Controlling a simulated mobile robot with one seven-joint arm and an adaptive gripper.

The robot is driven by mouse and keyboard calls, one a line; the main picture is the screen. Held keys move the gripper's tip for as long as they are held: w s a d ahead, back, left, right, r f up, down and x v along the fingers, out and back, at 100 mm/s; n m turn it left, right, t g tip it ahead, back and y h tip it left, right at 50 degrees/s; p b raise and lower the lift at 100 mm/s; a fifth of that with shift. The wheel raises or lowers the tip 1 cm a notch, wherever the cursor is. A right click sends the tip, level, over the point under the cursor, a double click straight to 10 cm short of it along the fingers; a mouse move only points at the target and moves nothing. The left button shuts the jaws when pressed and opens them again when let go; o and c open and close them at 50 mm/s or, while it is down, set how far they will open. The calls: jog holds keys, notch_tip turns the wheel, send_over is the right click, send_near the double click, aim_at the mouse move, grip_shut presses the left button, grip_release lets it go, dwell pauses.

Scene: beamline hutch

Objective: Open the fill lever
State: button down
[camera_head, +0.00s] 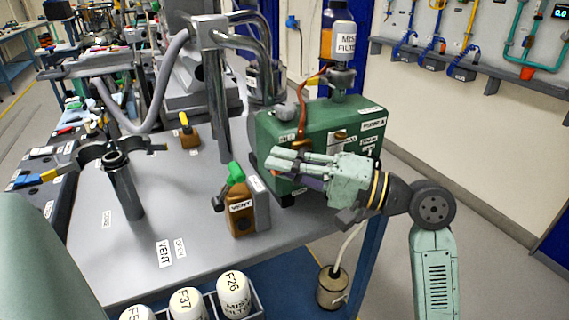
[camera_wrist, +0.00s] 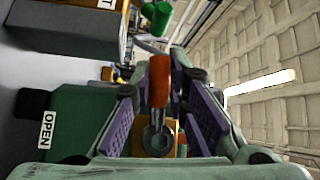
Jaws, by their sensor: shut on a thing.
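The fill lever (camera_wrist: 158,82) shows in the wrist view as an orange-red handle on a grey metal pivot. It lies between the purple pads of my gripper (camera_wrist: 168,92), which is shut on it. In the head view my gripper (camera_head: 275,160) reaches across the front of the green pump box (camera_head: 268,130), pointing left. There the fingers hide most of the lever, and its angle is hard to tell. An OPEN label (camera_wrist: 46,128) is on a green surface at the left of the wrist view.
A mist filter bottle (camera_head: 343,45) sits above the box. A metal post stand (camera_head: 125,190) is on the grey table (camera_head: 200,265) at left. White filter canisters (camera_head: 234,290) stand below the table's front edge.

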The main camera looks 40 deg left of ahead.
jog(key=n+h, duration=0.1)
jog(key=f+n+t+h, duration=0.1)
jog(key=shift+w+d+f+n, duration=0.1)
jog(key=shift+w+f+n, duration=0.05)
jog(key=shift+f+n, duration=0.15)
jog(key=c, duration=1.6)
grip_release()
jog(key=shift+o, duration=0.2)
jog(key=v, duration=1.2)
jog(key=shift+r, duration=0.25)
jog(key=shift+c, duration=0.2)
